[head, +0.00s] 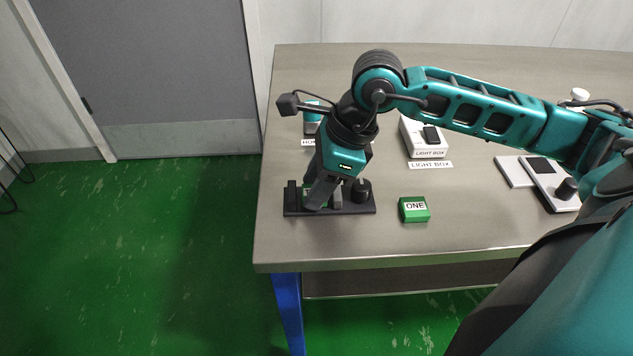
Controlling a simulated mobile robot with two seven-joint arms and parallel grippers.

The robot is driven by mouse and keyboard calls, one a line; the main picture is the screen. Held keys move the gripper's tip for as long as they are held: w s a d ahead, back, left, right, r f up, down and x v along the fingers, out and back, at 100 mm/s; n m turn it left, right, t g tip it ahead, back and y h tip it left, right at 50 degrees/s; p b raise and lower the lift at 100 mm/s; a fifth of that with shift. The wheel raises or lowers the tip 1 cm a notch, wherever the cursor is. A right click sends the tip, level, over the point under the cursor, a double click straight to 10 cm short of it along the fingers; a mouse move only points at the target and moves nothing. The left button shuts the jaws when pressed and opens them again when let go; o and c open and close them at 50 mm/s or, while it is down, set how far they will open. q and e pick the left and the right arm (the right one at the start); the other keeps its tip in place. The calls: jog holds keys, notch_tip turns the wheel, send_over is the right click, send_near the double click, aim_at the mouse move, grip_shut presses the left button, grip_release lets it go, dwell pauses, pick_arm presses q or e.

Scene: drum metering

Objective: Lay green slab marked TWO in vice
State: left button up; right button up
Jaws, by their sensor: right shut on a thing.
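The vice (350,210) is a dark base with upright jaws and a round black knob, near the table's front left corner. My right gripper (317,195) points down into the vice, shut on a green slab (307,192). Only a little of this slab shows between the fingers and the left jaw. Its marking is mostly hidden, and I cannot tell whether it rests on the vice bed. Another green slab, marked ONE (414,210), lies on the table right of the vice. My left gripper is not in view.
A white light box (424,140) with its label (430,165) stands behind. A partly hidden teal-topped thing (311,121) stands behind the vice. A flat device with a black knob (552,184) lies at the right. The table's front middle (470,225) is clear.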

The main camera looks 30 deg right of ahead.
jog(key=shift+f+b, duration=0.2)
jog(key=shift+b, duration=0.1)
jog(key=o, duration=1.1)
jog(key=shift+r, duration=0.1)
jog(key=shift+d+r+p, duration=0.1)
jog(key=shift+r+p, duration=0.3)
jog(key=shift+r, duration=0.05)
pick_arm(q)
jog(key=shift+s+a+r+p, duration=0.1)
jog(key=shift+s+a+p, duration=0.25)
jog(key=shift+p, duration=0.2)
pick_arm(e)
jog(key=v, duration=1.1)
jog(key=shift+s, duration=0.15)
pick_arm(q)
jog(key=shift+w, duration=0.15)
pick_arm(e)
jog(key=shift+r, duration=0.15)
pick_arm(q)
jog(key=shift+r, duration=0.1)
